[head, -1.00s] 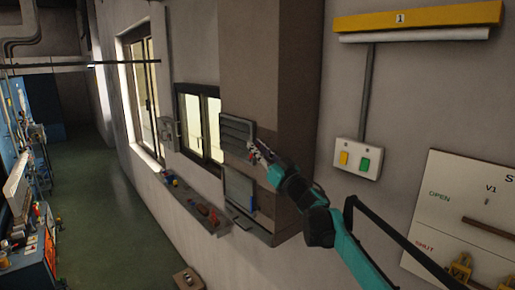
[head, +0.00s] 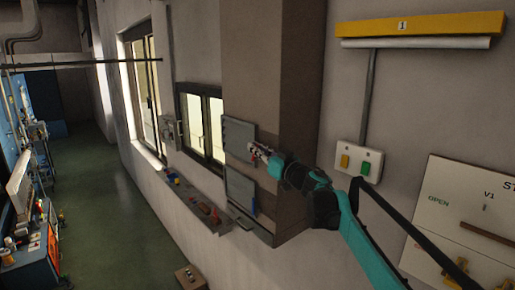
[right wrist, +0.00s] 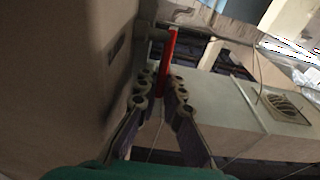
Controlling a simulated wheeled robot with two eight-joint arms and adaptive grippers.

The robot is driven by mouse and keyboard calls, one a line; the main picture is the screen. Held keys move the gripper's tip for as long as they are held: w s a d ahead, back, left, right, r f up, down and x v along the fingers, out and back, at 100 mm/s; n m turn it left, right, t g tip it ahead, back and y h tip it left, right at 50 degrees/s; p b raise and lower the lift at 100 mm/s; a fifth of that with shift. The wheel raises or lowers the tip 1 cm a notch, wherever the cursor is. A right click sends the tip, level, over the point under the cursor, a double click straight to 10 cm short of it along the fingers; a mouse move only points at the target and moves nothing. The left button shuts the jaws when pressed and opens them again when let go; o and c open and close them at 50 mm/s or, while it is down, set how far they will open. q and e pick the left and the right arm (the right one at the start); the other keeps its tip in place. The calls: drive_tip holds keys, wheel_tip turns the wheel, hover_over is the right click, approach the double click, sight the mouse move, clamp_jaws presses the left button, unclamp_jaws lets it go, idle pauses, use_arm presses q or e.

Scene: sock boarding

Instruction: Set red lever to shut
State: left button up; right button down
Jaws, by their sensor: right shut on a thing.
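The red lever (right wrist: 170,47) shows in the right wrist view as a slim red bar, with its lower part between my fingers. My right gripper (right wrist: 160,88) is shut on it, one finger at each side. In the head view my right gripper (head: 259,151) is at the grey panel (head: 238,138) on the brown wall column. The lever is too small there to make out, and its position against any marks cannot be told. My left gripper is out of view.
A lower grey panel (head: 240,187) and a ledge with small items (head: 202,210) are below my right gripper. A switch box (head: 358,160) and a white board marked OPEN (head: 450,187) are on the right wall.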

drive_tip(key=c, duration=1.9)
unclamp_jaws()
drive_tip(key=shift+w+d+f, duration=0.1)
drive_tip(key=shift+d, duration=0.15)
drive_tip(key=v, duration=1.2)
drive_tip(key=shift+d, duration=0.1)
